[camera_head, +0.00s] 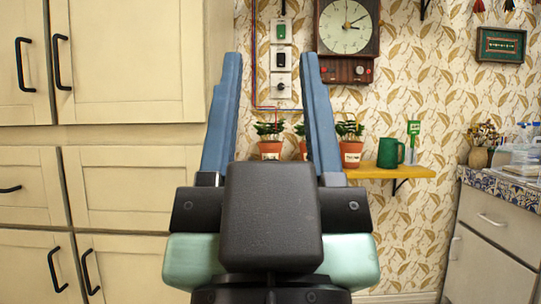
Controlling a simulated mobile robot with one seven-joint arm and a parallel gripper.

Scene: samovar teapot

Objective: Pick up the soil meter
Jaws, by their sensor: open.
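What looks like the soil meter (413,129) is a small item with a green top and a paler lower part. It stands upright at the right end of a yellow wall shelf (408,173), just right of a green mug (387,153). My gripper (270,60) is in the middle of the view, its two blue fingers pointing up and spread wide apart. Nothing is held between them. It is left of the soil meter, apart from it and nearer the camera. My gripper hides the left part of the shelf.
Potted plants in terracotta pots (351,154) stand along the shelf, left of the mug. A wall clock (347,26) and switches (281,58) are above. Cream cabinets (135,75) fill the left. A tiled counter (505,187) with bottles is at right. The space before the shelf's right end looks clear.

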